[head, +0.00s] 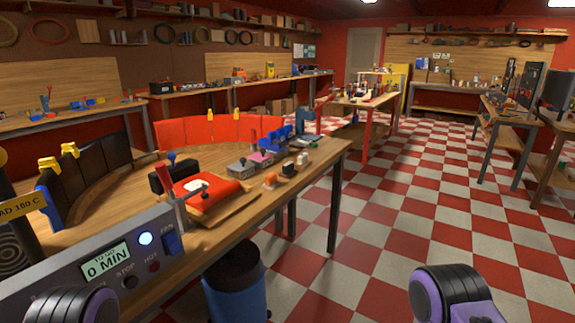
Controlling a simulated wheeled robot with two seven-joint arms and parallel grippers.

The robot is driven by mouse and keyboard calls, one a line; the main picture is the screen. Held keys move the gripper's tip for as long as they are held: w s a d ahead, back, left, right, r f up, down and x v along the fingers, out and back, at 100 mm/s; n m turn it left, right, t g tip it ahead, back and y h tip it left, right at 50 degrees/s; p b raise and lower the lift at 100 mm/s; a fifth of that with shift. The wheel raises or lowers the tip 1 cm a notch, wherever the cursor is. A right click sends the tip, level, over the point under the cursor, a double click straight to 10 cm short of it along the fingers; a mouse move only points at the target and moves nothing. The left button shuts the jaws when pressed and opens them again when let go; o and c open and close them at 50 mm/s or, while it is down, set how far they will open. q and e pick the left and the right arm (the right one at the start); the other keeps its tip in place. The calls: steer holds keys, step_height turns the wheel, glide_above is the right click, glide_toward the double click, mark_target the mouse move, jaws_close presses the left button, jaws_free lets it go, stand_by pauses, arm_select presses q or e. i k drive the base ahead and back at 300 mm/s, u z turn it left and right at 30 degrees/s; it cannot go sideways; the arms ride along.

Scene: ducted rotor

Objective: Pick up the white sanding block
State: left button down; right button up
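Several small blocks stand near the right end of the wooden workbench (225,237). One is a pale, whitish block (303,159). Beside it is a white-and-dark block (287,169), and nearer is an orange-and-white piece (270,181). They are too small for me to tell for sure which is the white sanding block. Rounded black and purple parts of my two arms show at the bottom edge, left and right. Neither of my grippers is in view.
A grey control panel (70,276) reading 0 MIN stands at the near left. A red pad (206,194) with a lever clamp and a blue clamp (300,128) share the bench. A blue bin (236,290) stands below. The checkered floor at right is clear.

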mark_target(303, 163)
steer(key=z, duration=1.05)
steer(key=i, duration=3.75)
steer(key=u, duration=2.2)
